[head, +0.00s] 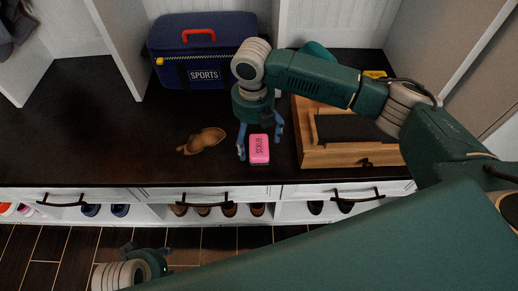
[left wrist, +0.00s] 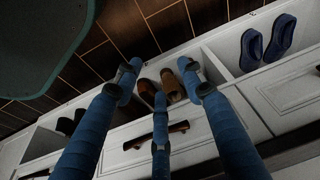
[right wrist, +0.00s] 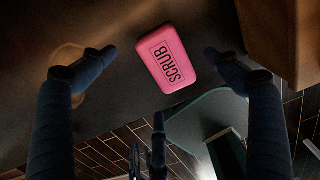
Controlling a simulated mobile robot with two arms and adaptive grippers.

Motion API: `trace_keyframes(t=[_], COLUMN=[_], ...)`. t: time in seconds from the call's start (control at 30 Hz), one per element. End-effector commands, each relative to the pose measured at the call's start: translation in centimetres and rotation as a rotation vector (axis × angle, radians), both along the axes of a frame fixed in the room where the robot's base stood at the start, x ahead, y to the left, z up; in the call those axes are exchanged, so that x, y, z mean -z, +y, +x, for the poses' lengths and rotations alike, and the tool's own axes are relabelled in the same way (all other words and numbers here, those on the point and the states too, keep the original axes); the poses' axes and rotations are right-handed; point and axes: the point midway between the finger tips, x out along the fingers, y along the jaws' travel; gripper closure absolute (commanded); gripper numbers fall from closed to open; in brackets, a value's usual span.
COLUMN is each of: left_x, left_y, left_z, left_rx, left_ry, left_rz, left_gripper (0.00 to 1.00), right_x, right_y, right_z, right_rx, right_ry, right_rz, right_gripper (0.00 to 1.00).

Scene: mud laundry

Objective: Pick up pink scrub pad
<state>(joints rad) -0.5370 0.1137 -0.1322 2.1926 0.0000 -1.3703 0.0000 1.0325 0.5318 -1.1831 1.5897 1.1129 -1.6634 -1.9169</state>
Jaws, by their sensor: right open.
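The pink scrub pad (head: 259,149), marked SCRUB, lies on the dark bench top near its front edge. It also shows in the right wrist view (right wrist: 167,60), between and beyond the spread fingers. My right gripper (head: 260,138) is open and empty, with its blue fingers around the pad's far end; I cannot tell if any finger touches it. My left gripper (head: 165,262) is low in front of the bench, over the floor. In the left wrist view its fingers (left wrist: 160,80) are spread with nothing between them.
A brown object (head: 203,141) lies left of the pad. A wooden tray (head: 340,156) stands close on the right. A blue SPORTS bag (head: 204,48) is behind. Drawers (head: 235,194) and shoe cubbies run below the bench's front edge.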

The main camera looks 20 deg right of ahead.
Motion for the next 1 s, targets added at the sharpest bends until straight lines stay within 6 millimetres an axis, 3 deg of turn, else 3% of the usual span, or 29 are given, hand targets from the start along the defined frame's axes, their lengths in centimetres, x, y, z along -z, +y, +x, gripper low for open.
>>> trace_keyframes(t=[0.3,0.6,0.63,0.87,1.0], left_x=[-4.5,-5.2,-5.2,-5.2,-5.2], left_y=[0.2,0.3,0.3,0.3,0.3], left_z=[-0.7,-0.9,-0.9,-0.9,-0.9], left_rx=[-0.003,-0.003,-0.003,-0.003,-0.003], left_ry=[-0.026,-0.026,-0.026,-0.026,-0.026], left_rz=[-0.001,-0.001,-0.001,-0.001,-0.001], left_gripper=[0.60,0.60,0.60,0.60,0.60], right_x=[4.2,4.6,4.6,4.6,4.6], right_y=[-0.1,-0.1,-0.1,-0.1,-0.1], right_z=[0.0,0.0,0.0,0.0,0.0], right_rx=[0.000,0.000,0.000,0.000,0.000], right_ry=[0.001,-0.001,-0.001,-0.001,-0.001], right_rz=[-0.001,0.000,0.000,0.000,0.000], right_gripper=[0.11,0.11,0.13,0.59,0.61])
